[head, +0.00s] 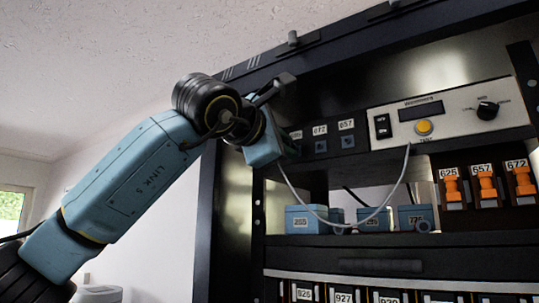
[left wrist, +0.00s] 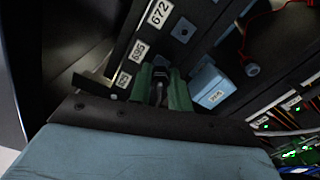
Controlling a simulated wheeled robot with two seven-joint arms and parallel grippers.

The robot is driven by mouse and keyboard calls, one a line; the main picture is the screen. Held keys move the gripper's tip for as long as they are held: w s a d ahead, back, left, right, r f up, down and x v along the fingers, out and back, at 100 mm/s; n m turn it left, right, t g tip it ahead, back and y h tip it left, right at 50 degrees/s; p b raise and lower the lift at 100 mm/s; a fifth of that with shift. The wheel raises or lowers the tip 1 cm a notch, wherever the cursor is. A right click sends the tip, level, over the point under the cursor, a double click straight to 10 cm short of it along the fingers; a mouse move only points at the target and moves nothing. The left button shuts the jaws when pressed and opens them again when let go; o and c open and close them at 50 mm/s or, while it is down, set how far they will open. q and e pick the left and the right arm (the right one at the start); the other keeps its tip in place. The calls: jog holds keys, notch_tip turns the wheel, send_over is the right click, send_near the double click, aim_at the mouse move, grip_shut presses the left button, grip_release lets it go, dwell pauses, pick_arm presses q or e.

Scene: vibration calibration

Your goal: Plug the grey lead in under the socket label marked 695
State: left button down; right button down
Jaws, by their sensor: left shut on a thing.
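My left gripper (head: 283,150) is up at the left end of the label row; its fingers are mostly hidden there behind its blue body. In the left wrist view its green fingers (left wrist: 162,84) are shut on the dark plug of the grey lead (left wrist: 158,92). The lead's cable (head: 330,223) hangs in a loop from the instrument panel. The label 695 (left wrist: 139,50) is just beside the plug tip, and its socket is hidden behind the plug and fingers. I cannot tell whether the plug is in the socket. My right gripper is not in view.
Labels 672 (head: 320,129) and 657 (head: 346,124) have empty-looking sockets below. Blue boxes (head: 300,219) stand on the shelf below. Orange switches (head: 487,188) are at the right. The rack's dark frame is close left of the gripper.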

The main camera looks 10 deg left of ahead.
pick_arm(q)
jog(key=shift+w+d+r+p, duration=0.1)
jog(key=shift+w+p, duration=0.2)
jog(key=shift+w, duration=0.1)
dwell(1.7)
jog(key=shift+m+p, duration=1.35)
jog(key=shift+m, duration=1.05)
jog(key=shift+r+m+p, duration=0.1)
jog(key=shift+m+p, duration=1.3)
jog(key=shift+m, duration=1.2)
jog(key=shift+m+p, duration=0.6)
jog(key=shift+m, duration=0.6)
jog(key=shift+m, duration=0.5)
jog(key=c, duration=1.2)
grip_release()
jog(key=shift+c, duration=0.2)
jog(key=shift+f, duration=0.2)
